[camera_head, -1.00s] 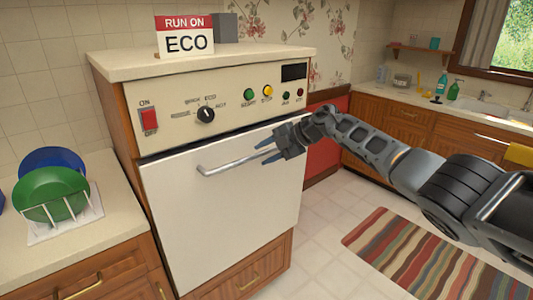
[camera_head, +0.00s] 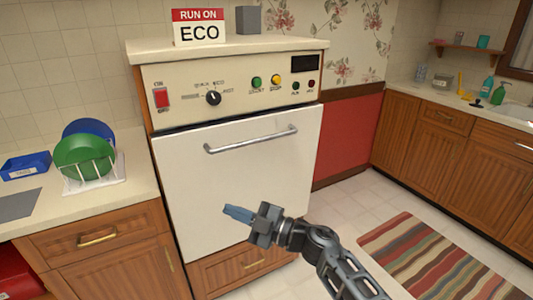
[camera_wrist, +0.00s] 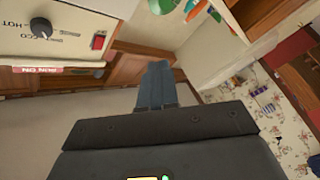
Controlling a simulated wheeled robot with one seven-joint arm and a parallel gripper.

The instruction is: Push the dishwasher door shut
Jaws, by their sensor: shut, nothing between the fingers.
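The dishwasher door (camera_head: 215,175) is a pale panel with a metal bar handle (camera_head: 252,139) near its top. It stands nearly upright under the control panel (camera_head: 235,90), with a narrow dark gap along its top edge. I cannot tell whether it is fully shut. My gripper (camera_head: 228,211) is shut and empty, fingers pointing left, in front of the door's lower middle. Contact with the door cannot be made out. In the wrist view the closed fingers (camera_wrist: 157,85) show, with the control panel (camera_wrist: 60,30) at upper left.
A left counter holds a dish rack (camera_head: 95,182) with a green plate (camera_head: 85,158) and a blue tray (camera_head: 25,166). An "ECO" sign (camera_head: 199,27) stands on top of the dishwasher. A striped rug (camera_head: 430,260) lies on the floor at right. Tiled floor (camera_head: 350,205) is clear beside the dishwasher.

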